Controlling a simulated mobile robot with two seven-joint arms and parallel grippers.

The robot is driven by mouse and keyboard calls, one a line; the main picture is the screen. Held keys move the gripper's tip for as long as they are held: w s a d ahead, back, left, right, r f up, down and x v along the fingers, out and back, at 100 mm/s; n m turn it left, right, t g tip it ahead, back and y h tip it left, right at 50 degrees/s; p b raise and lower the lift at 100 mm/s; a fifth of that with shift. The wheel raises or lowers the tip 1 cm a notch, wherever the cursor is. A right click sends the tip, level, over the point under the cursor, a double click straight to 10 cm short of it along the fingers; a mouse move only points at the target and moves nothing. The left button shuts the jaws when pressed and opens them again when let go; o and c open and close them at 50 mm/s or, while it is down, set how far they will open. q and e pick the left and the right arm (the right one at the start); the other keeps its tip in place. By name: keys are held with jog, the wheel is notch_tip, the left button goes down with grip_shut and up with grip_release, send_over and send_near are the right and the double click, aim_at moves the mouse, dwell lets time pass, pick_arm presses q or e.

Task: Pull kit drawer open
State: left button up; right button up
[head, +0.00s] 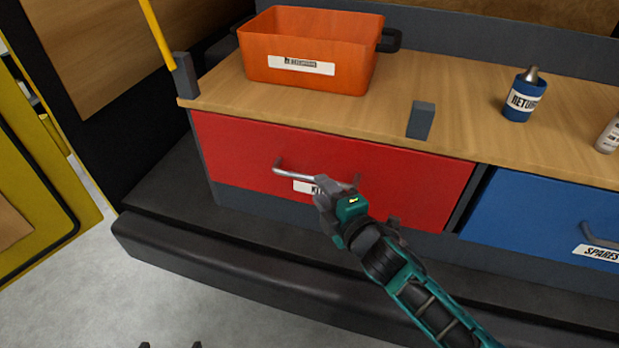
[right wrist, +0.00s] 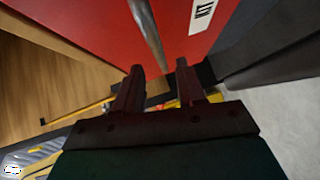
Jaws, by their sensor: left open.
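The kit drawer is the red drawer (head: 400,180) under the wooden worktop; its front looks closed. Its metal handle (head: 292,172) runs across the front, and my right gripper covers the right part of it. A white label (head: 303,187) below the handle is partly hidden. My right gripper (head: 325,192) is at the handle. In the right wrist view its two fingers (right wrist: 157,82) are apart, with the handle (right wrist: 148,35) running down toward the gap between them. I cannot tell whether they touch it. My left gripper (head: 171,346) shows only its open fingertips at the bottom edge.
An orange crate (head: 310,45), a grey block (head: 421,120) and a blue bottle (head: 524,100) stand on the worktop (head: 450,75). A blue drawer (head: 540,215) labelled SPARES is to the right. A dark ledge (head: 240,270) runs along the front. Floor is clear at lower left.

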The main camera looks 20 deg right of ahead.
aim_at(310, 178)
jog(key=shift+b+x, duration=0.35)
jog(key=shift+x, duration=2.75)
jog(key=shift+c, duration=0.5)
grip_shut()
